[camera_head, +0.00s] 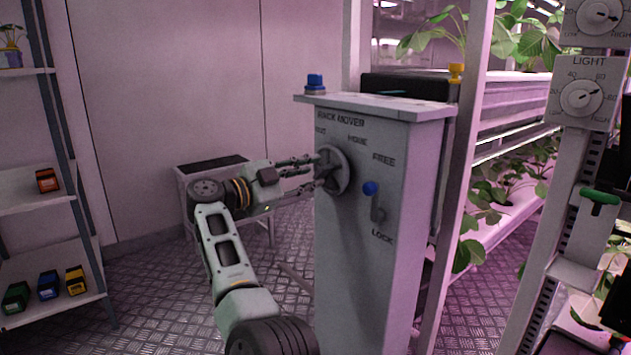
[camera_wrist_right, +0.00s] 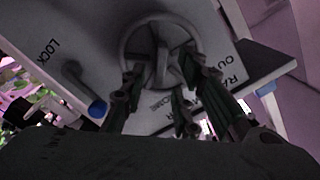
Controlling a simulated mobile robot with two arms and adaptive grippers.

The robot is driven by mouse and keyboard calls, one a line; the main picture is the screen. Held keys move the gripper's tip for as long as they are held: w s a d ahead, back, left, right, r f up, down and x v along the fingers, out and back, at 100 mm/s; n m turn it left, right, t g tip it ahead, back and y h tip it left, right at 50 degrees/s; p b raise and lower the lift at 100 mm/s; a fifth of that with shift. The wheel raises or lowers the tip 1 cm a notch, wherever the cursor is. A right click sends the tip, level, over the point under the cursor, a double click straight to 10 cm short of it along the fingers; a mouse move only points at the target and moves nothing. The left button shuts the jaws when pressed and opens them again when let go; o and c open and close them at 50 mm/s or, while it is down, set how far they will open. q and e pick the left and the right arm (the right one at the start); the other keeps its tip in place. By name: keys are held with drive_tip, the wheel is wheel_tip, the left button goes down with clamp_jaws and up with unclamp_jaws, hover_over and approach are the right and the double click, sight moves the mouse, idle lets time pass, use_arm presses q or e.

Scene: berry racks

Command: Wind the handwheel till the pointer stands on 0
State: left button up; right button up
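The round grey handwheel (camera_head: 333,170) is on the front of the grey "RACK MOVER" post (camera_head: 360,270), beside the words "OUT" and "HOME". It also shows in the right wrist view (camera_wrist_right: 161,60), with a bar across its middle. My right gripper (camera_head: 322,172) is at the wheel, its fingers spread on either side of the bar; contact is unclear. The fingers also show in the right wrist view (camera_wrist_right: 160,72). A lever with a blue knob (camera_head: 370,188) has its knob up towards "FREE", above "LOCK". No pointer standing on a 0 is readable at the wheel. My left gripper is not in view.
A "LIGHT" dial (camera_head: 582,97) and another dial (camera_head: 599,15) are on a post at right. A blue button (camera_head: 315,83) sits on the post's top. Plant racks (camera_head: 510,100) stand behind; a shelf (camera_head: 45,310) with small boxes is at left.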

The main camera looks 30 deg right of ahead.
sight(318, 172)
drive_tip(key=shift+w+d+b, duration=0.15)
drive_tip(key=shift+d+b, duration=0.25)
drive_tip(key=shift+d, duration=1.1)
drive_tip(key=shift+c, duration=0.4)
clamp_jaws()
